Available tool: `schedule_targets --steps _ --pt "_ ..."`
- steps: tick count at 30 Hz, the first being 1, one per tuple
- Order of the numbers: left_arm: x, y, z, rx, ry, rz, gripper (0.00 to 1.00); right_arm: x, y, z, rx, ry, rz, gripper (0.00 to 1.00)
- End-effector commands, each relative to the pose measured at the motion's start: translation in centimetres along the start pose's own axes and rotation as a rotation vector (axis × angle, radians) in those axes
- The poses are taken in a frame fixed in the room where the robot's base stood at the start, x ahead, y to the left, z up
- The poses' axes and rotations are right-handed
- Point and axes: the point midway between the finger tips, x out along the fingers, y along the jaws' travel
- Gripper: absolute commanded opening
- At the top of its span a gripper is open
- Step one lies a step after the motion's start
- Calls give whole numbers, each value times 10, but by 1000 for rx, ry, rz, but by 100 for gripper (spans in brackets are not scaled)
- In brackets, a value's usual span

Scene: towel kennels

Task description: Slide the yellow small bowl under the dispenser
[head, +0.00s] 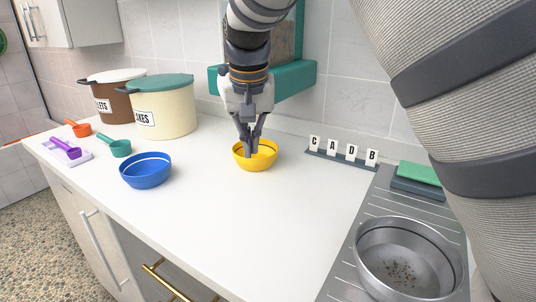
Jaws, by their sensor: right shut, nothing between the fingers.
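The yellow small bowl (256,165) stands upright on the white counter, near the back wall. My right gripper (248,150) points down over it, shut and empty. Its fingertips reach into the bowl's mouth and hide part of the rim and inside. I cannot tell whether they touch the bowl. A teal wall unit (296,84) with a brownish panel, which looks like the dispenser, is behind my right arm and partly hidden by it. The bowl sits in front of and below this unit. My left gripper is not in view.
A blue bowl (146,171) stands to the left. Two lidded bins (165,118) (113,110) and several scoops are further left. A lettered tile rack (342,160) is to the right. A steel bowl (410,260) holds dark bits. The counter's middle front (235,225) is clear.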

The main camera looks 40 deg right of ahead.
Motion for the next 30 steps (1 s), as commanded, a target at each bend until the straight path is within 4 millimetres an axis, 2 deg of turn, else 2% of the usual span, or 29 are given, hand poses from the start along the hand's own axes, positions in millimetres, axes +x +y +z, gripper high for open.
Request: schedule_targets --steps 1,5,20,21,24,30 --pt "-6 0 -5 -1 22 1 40 -8 6 7 4 25 1 0" --pt "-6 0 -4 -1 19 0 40 3 12 14 7 36 13 0" --pt "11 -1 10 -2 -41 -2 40 110 13 13 5 23 20 0" --pt "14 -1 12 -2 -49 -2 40 111 12 2 7 29 17 0" --pt "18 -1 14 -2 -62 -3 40 114 13 -13 6 28 17 0" --pt "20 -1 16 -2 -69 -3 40 114 13 -26 5 30 15 0"
